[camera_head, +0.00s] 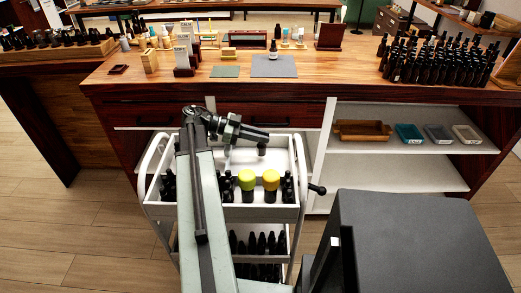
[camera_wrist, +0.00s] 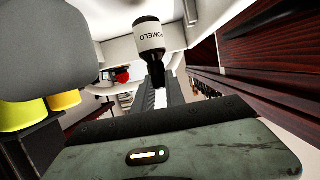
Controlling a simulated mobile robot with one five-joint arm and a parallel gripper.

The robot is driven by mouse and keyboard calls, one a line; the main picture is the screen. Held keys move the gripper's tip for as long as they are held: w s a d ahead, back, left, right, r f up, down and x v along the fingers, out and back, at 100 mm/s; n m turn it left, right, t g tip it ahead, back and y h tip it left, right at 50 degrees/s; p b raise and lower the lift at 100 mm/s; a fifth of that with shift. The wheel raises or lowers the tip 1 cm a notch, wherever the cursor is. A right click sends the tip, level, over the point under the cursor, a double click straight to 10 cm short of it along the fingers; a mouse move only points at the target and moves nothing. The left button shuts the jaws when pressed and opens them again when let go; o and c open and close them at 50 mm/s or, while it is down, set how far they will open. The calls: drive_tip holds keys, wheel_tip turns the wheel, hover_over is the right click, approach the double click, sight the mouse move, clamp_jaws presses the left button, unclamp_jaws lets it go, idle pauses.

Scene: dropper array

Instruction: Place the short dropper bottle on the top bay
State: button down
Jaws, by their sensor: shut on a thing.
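My gripper (camera_head: 262,136) is at the end of my arm, above the white cart's upper tray (camera_head: 222,212) and in front of the wooden counter. In the wrist view, my gripper (camera_wrist: 157,88) is shut on a dark dropper bottle (camera_wrist: 150,38) with a white label reading "OMELO". The jaws grip its narrow dark end, and its wide body extends beyond them. In the head view only a small dark part shows below the jaws, and I cannot make out the bottle clearly. Which surface is the top bay is not marked.
The tray holds several dark bottles, with a green-yellow cap (camera_head: 247,180) and a yellow cap (camera_head: 271,180). Right of it, an open shelf (camera_head: 345,159) carries small trays.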

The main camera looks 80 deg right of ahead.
wheel_tip(320, 180, down, 2)
drive_tip(key=shift+f+b, duration=0.25)
drive_tip(key=shift+b, duration=0.35)
drive_tip(key=shift+r, duration=0.2)
drive_tip(key=shift+f, duration=0.15)
drive_tip(key=c, duration=1.4)
unclamp_jaws()
